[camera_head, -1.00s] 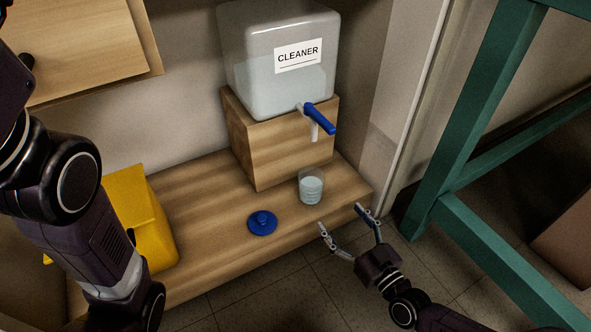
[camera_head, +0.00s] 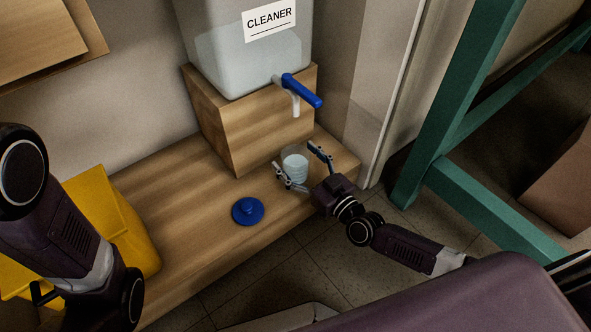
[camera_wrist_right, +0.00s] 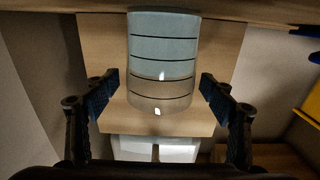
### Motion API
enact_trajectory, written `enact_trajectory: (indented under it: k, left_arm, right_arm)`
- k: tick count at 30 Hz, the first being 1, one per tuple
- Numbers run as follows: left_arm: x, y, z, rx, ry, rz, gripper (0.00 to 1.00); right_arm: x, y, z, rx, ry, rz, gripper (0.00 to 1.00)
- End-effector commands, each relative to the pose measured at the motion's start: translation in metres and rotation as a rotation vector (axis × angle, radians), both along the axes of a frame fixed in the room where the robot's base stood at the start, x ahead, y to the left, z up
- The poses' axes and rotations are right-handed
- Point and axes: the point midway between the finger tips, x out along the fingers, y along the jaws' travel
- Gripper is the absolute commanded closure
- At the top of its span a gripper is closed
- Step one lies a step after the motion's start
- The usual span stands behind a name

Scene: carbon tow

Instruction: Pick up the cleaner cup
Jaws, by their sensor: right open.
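The cleaner cup (camera_head: 294,163) is a clear cup with pale blue liquid and stands upright on the wooden shelf, below and in front of the tap. My right gripper (camera_head: 295,156) is open, with one finger on each side of the cup. In the right wrist view the cup (camera_wrist_right: 163,60), with dark level lines, shows upside down between the open fingers (camera_wrist_right: 158,82), with a gap at each side. My left arm shows at the left edge, but its gripper is not visible.
The cleaner tank (camera_head: 235,55) with a blue-handled tap (camera_head: 302,91) sits on a wooden block (camera_head: 255,125). A blue lid (camera_head: 247,211) lies left of the cup. A yellow container (camera_head: 120,220) stands at left. A green frame (camera_head: 460,115) stands at right.

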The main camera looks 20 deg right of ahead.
Motion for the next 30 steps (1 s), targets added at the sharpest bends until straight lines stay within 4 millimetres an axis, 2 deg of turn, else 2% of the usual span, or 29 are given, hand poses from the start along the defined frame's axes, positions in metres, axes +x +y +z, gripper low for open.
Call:
enact_trajectory:
  k: [7, 21, 30]
  left_arm:
    - [-0.0002, -0.0001, -0.0001, 0.001, -0.001, 0.0, 0.68]
    - [-0.0003, -0.0002, -0.0002, 0.001, -0.001, 0.0, 0.68]
    - [-0.0002, -0.0001, 0.0017, 0.001, 0.0, 0.0, 0.68]
  right_arm:
    - [0.0017, 0.0009, 0.0006, 0.001, 0.001, 0.001, 0.24]
    - [0.0015, 0.0006, 0.0005, 0.001, 0.0, 0.0, 0.74]
    - [0.0019, 0.0005, 0.0033, 0.001, -0.002, 0.0, 0.75]
